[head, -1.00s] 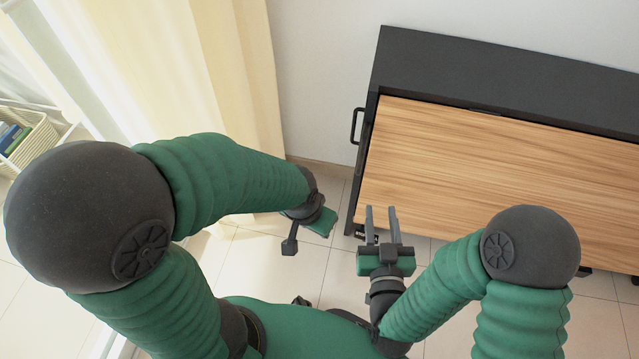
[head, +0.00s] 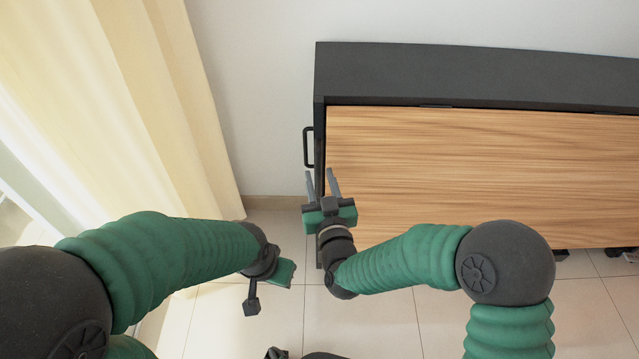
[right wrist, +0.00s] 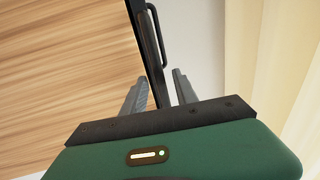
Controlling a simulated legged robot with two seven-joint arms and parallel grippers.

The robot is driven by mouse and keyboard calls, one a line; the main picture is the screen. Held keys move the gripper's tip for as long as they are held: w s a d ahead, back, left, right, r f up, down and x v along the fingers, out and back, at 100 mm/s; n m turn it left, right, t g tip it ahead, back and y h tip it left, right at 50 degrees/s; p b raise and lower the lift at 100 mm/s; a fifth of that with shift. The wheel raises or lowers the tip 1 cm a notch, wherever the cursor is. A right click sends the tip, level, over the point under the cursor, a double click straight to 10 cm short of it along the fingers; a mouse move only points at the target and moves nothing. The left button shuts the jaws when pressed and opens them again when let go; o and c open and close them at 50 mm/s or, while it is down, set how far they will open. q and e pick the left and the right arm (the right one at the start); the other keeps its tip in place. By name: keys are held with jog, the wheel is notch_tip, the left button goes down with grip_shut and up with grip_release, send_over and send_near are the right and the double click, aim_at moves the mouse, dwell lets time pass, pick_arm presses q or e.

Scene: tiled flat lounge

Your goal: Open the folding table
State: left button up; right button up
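The folding table (head: 470,165) is a dark cabinet against the wall, with its wood-grain panel hanging down in front. A black bar handle (head: 308,147) sits on its left side; it also shows in the right wrist view (right wrist: 154,35). My right gripper (head: 323,178) is open and empty at the table's left front edge, just below the handle in the picture. In the right wrist view its fingers (right wrist: 160,87) point toward the handle and the dark edge lies between them; I cannot tell whether they touch it. My left gripper (head: 268,285) is lower left, away from the table, its fingers unclear.
A cream curtain (head: 165,110) hangs on the left, near my left arm. White wall shows between the curtain and the table. Dark feet or wheels (head: 562,256) show under the panel.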

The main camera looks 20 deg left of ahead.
jog(key=shift+w+a, duration=0.1)
jog(key=shift+w, duration=0.05)
grip_shut()
dwell(1.4)
